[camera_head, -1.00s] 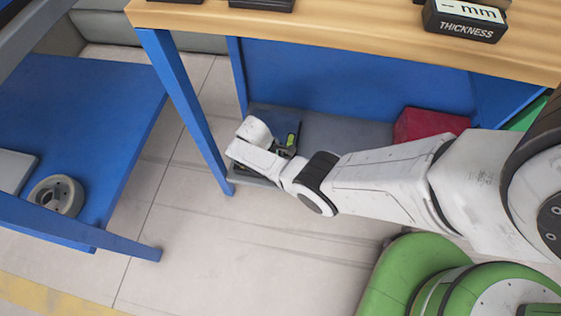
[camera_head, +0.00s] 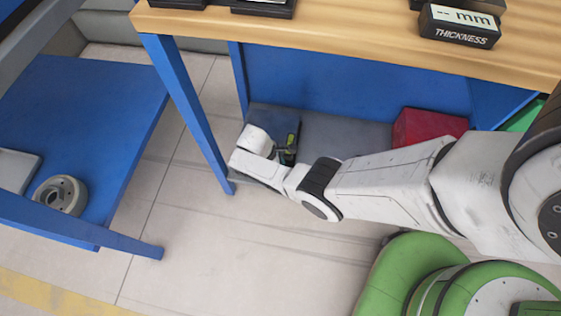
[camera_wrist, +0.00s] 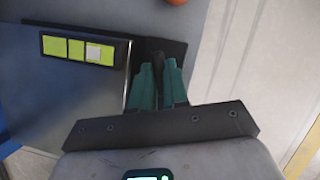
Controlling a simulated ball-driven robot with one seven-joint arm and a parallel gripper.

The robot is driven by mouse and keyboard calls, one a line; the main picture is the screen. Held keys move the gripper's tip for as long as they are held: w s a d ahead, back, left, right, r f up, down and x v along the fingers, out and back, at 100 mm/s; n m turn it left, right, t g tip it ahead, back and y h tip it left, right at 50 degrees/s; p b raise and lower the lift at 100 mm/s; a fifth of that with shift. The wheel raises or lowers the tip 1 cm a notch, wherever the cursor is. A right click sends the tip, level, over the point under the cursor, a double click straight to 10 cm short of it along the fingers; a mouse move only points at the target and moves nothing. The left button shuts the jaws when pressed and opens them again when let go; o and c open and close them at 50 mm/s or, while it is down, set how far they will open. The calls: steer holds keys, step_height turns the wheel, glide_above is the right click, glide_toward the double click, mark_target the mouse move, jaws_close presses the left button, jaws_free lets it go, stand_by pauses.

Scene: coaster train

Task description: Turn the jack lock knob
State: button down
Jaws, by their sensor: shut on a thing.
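In the wrist view, the two teal fingers of my gripper (camera_wrist: 158,80) are shut on a narrow dark piece, which I take for the jack lock knob (camera_wrist: 155,48). It stands against a black plate on a grey-blue unit (camera_wrist: 75,110). A dark strip with yellow-green squares (camera_wrist: 78,48), one of them paler, lies to the left. The fingers cover much of the knob, so its angle is unclear. In the head view, my white wrist reaches the unit (camera_head: 284,117) on the low shelf and hides the fingertips and the knob.
A blue table leg (camera_head: 190,115) stands close left of my wrist. The wooden worktop (camera_head: 340,22) is above. A red box (camera_head: 428,126) sits further right on the grey shelf (camera_head: 345,135). A blue side table (camera_head: 85,110) with a grey ring (camera_head: 60,194) is at left.

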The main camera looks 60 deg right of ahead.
steer(key=c, duration=1.1)
jaws_free()
steer(key=p+v, duration=0.5)
steer(key=v, duration=0.6)
steer(key=shift+s+f, duration=0.1)
